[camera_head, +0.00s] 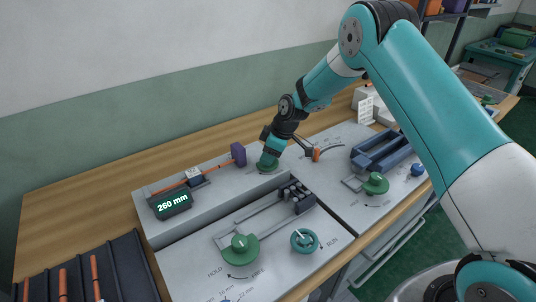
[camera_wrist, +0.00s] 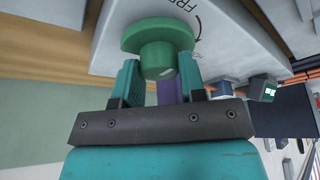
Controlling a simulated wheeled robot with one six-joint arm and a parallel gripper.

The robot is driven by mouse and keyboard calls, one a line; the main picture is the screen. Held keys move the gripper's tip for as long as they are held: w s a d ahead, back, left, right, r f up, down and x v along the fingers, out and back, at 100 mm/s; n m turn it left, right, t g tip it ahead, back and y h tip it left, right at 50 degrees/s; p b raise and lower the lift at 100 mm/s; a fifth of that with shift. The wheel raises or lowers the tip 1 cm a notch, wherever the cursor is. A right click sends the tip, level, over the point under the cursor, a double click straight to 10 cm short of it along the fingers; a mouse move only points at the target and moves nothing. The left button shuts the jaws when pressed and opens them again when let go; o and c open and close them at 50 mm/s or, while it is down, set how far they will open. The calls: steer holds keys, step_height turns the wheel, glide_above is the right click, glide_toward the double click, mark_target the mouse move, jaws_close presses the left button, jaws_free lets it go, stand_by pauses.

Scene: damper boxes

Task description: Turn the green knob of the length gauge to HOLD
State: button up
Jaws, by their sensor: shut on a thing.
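The length gauge (camera_head: 160,190) is a long grey block with a display (camera_head: 173,204) that reads 260 mm. Its green knob (camera_head: 268,167) sits at the right end of the block, partly hidden under my gripper (camera_head: 271,150). In the wrist view the green knob (camera_wrist: 158,38) is a wide disc with a round grip. My gripper (camera_wrist: 160,68) is shut on that grip, one teal finger on each side. A pale mark shows on the grip.
A purple block (camera_head: 238,154) stands by an orange rod on the gauge. In front, a panel has another green knob (camera_head: 239,249) marked HOLD and FREE, and a teal knob (camera_head: 304,241) marked RUN. A third green knob (camera_head: 376,184) is at right. A dark rack (camera_head: 120,262) holds orange rods.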

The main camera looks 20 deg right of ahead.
steer(key=shift+f+m, duration=0.1)
steer(key=shift+m, duration=0.2)
steer(key=m+t+b, duration=0.1)
steer(key=m, duration=0.2)
steer(key=shift+h+b, duration=0.4)
steer(key=m+h+b, duration=0.1)
steer(key=m, duration=0.1)
steer(key=m+t, duration=0.1)
steer(key=m, duration=0.2)
steer(key=shift+s+a+h+b, duration=0.1)
steer(key=shift+h+b, duration=0.3)
steer(key=m+h, duration=0.1)
steer(key=m, duration=0.1)
steer(key=m+b, duration=0.1)
steer(key=m, duration=0.1)
steer(key=shift+a+m+h, duration=0.1)
steer(key=shift+m+h, duration=0.3)
steer(key=m+h+b, duration=0.1)
steer(key=m, duration=0.3)
steer(key=shift+h, duration=0.3)
steer(key=shift+m, duration=0.3)
steer(key=o, duration=0.9)
